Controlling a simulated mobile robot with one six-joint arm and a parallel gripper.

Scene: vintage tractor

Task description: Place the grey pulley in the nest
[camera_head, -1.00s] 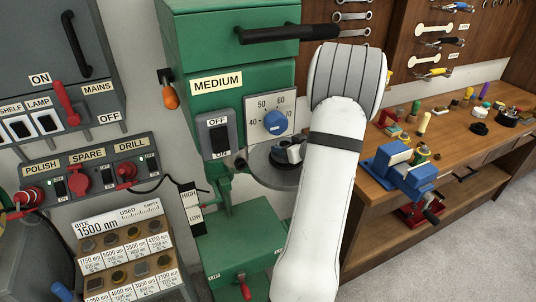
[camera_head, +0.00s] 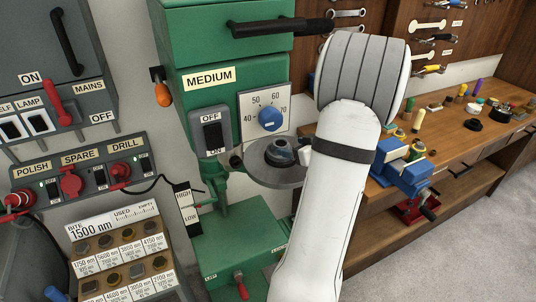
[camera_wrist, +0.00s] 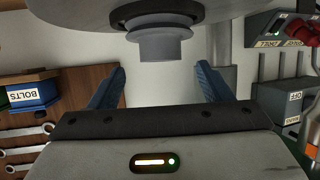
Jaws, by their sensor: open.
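The grey pulley (camera_head: 280,149) stands upright on the round grey plate (camera_head: 260,175) of the green machine. In the wrist view, which is upside down, the stepped pulley (camera_wrist: 163,46) sits in a black ring (camera_wrist: 197,13) that looks like the nest; whether it is fully seated I cannot tell. My gripper (camera_wrist: 160,80) is open and empty, its blue fingers apart, with the pulley ahead of their tips and between their lines. In the head view it is mostly hidden behind my white arm, just right of the pulley.
The green machine (camera_head: 232,45) has a MEDIUM label, switch and blue dial behind the plate, and a black handle (camera_head: 270,27) above. A wooden bench (camera_head: 465,145) with a blue vise (camera_head: 405,170) lies to the right. The space right around the pulley is clear.

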